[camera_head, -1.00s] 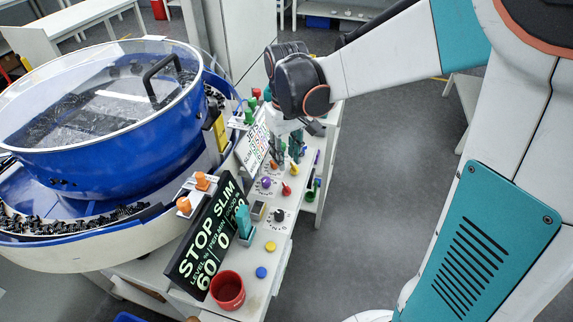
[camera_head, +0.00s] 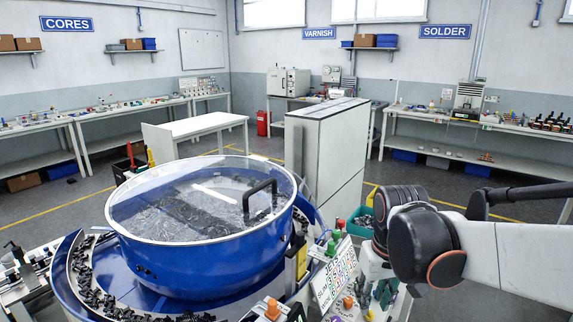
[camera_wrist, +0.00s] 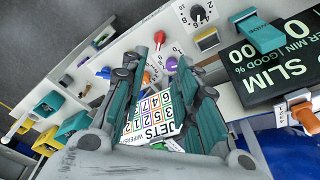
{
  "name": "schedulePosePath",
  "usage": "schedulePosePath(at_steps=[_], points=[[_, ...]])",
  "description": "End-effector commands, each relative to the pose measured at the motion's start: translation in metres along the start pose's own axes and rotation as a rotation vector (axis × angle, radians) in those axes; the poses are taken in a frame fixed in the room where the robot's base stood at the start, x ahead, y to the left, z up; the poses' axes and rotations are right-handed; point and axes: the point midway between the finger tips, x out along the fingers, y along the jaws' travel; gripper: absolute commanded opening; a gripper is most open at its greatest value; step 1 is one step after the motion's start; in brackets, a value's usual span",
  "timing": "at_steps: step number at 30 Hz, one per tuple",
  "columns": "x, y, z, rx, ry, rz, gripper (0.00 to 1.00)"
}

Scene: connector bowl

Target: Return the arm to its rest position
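My arm reaches in from the right edge in the head view, with its dark wrist joint above the control bench beside the bowl. My gripper (camera_head: 378,292) hangs below the wrist, pointing down, partly cut off by the bottom edge. In the wrist view, the two teal fingers of my gripper (camera_wrist: 162,60) stand apart with nothing between their tips. The white card with coloured numbers (camera_wrist: 155,115) shows behind and between the fingers. In the head view this card (camera_head: 334,277) stands just left of my gripper. I cannot tell how high the fingertips are above the panel.
The blue bowl feeder (camera_head: 200,255) with a clear lid stands left of my gripper. The wrist view shows a black dial (camera_wrist: 199,13), a red knob (camera_wrist: 159,61) and a black display sign (camera_wrist: 280,75) close by. A grey cabinet (camera_head: 330,150) stands behind.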

Motion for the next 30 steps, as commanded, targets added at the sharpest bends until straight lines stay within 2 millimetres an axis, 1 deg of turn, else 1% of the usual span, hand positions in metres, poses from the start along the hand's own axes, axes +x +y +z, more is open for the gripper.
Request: schedulePosePath(at_steps=[1,3,9,14,18,23,30], points=[[-0.008,-0.001,0.010,0.008,0.030,0.004,0.28],[-0.018,-0.001,0.021,0.020,0.075,0.009,0.28],[-0.039,-0.004,0.051,0.056,0.204,0.021,0.28],[-0.048,-0.005,0.076,0.085,0.308,0.027,0.28],[-0.052,-0.007,0.094,0.107,0.388,0.031,0.28],[-0.053,-0.008,0.106,0.122,0.449,0.033,0.28],[-0.053,-0.008,0.109,0.129,0.473,0.033,0.28]])
